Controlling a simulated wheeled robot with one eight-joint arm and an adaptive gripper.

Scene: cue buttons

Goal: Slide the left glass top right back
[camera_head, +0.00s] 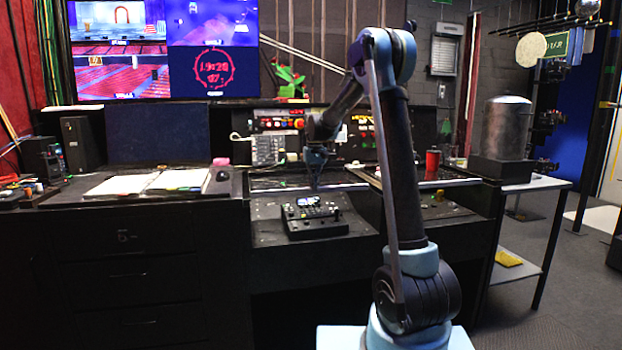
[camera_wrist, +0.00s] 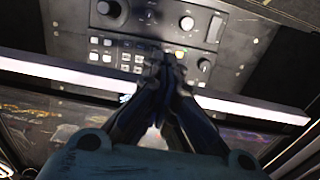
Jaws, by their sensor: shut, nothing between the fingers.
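The left glass top (camera_head: 278,184) lies over the desk console in the head view, left of my upright arm, with a thin pale front edge. My gripper (camera_head: 316,187) points down at this edge, above the small control box. In the wrist view my gripper (camera_wrist: 163,62) is shut and empty, its fingertips together over a grey panel with knobs and buttons. A pale bar (camera_wrist: 60,72) crosses behind the fingers, and a dark, reflective surface (camera_wrist: 60,122) lies below it in the picture. I cannot tell whether the fingertips touch the edge.
A black control box (camera_head: 315,217) sits on the lower ledge below my gripper. A right glass top (camera_head: 440,176) with a red cup (camera_head: 432,163) near it is beyond my arm. An open binder (camera_head: 150,183) and a dark mouse (camera_head: 222,176) lie on the left desk.

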